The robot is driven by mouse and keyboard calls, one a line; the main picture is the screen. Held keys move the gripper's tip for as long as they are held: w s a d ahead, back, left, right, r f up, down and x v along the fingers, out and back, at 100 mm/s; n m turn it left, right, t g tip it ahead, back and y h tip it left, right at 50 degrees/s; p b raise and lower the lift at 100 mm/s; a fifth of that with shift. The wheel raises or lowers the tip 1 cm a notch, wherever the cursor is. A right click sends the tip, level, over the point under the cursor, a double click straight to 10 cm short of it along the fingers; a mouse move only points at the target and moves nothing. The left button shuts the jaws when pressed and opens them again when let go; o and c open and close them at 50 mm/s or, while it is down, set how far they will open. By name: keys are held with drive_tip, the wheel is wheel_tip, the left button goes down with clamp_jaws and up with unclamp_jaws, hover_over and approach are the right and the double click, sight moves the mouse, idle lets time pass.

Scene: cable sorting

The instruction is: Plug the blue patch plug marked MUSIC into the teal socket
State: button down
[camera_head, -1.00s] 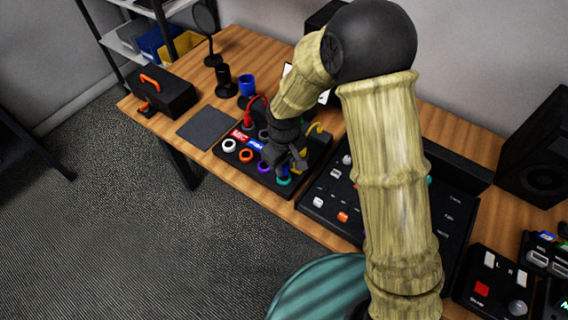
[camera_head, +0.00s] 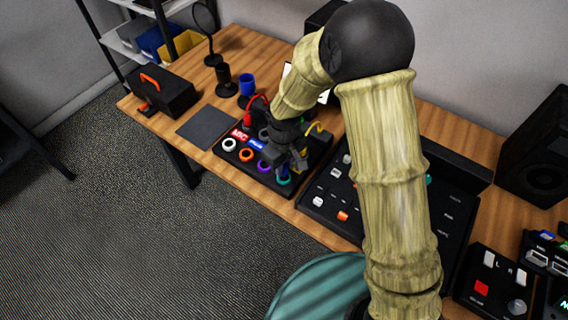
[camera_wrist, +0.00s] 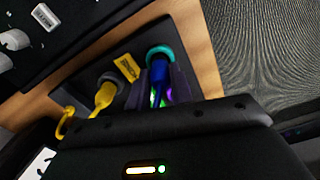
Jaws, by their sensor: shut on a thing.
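In the wrist view the blue plug (camera_wrist: 158,72) is held between the fingers of my gripper (camera_wrist: 160,88). Its far end meets the teal socket (camera_wrist: 160,52), whose ring shows around and beyond it. I cannot tell how deep the plug sits, and its marking is not readable. In the head view the teal socket (camera_head: 284,180) shows at the near right corner of the black patch panel (camera_head: 222,153). My gripper (camera_head: 298,163) is low over that corner and hides the plug there.
A yellow plug (camera_wrist: 103,97) stands in a grey socket beside a yellow label (camera_wrist: 127,67). White (camera_head: 229,145), orange (camera_head: 246,155) and purple (camera_head: 264,167) rings line the panel's near edge. A red plug (camera_head: 247,119) stands behind. A mixer (camera_head: 327,187) lies to the right.

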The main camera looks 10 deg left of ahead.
drive_tip(key=shift+f, duration=0.6)
idle(0.6)
drive_tip(key=c, duration=0.7)
unclamp_jaws()
drive_tip(key=shift+r+p, duration=2.8)
drive_tip(key=shift+r, duration=0.75)
